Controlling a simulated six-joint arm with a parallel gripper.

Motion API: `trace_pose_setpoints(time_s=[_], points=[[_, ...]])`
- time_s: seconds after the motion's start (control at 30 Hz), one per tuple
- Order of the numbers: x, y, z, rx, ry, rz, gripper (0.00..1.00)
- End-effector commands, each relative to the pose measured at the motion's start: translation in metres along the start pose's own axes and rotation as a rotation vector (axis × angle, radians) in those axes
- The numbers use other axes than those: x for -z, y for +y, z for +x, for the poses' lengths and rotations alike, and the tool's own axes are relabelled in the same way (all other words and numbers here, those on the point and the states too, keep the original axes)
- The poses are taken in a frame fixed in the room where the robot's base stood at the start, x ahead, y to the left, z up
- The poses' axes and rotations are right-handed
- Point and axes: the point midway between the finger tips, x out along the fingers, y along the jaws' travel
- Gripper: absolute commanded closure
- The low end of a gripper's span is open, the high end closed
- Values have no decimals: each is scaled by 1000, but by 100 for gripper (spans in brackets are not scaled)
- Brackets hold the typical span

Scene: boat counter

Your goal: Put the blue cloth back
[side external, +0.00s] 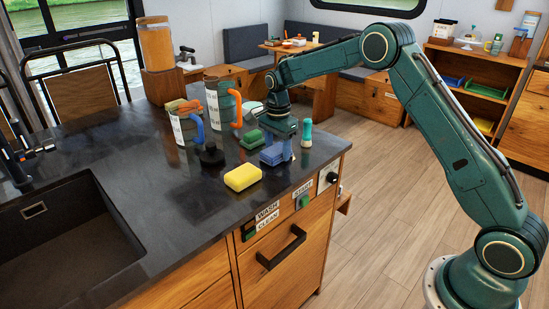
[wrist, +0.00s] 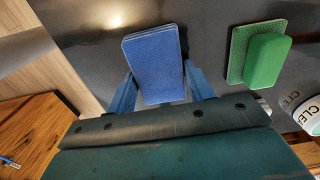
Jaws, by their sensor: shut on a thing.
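The blue cloth (wrist: 154,62) is a folded rectangular pad. In the wrist view it sits between the two blue fingers of my gripper (wrist: 163,88), which is shut on it. In the side view the blue cloth (side external: 272,155) is at the counter's right part, under my gripper (side external: 282,146). Whether it touches the counter or is slightly lifted I cannot tell. My gripper points down, and its fingers are partly hidden by the cloth and wrist.
A green scrubber (wrist: 264,52) lies close beside the cloth. Labelled containers (side external: 188,127) stand behind. The sink (side external: 62,238) is at left.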

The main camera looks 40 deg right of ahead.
Motion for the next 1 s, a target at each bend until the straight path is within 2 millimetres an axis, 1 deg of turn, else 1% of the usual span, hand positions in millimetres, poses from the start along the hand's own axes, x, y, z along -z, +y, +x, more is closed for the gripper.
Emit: trace_pose_setpoints(time_s=[0.4,0.43,0.5,0.53,0.87,1.0], points=[[0,0,4,-1,0,0,69],[0,0,3,-1,0,0,42],[0,0,3,-1,0,0,29],[0,0,3,-1,0,0,26],[0,0,2,0,0,0,26],[0,0,-4,2,0,0,26]])
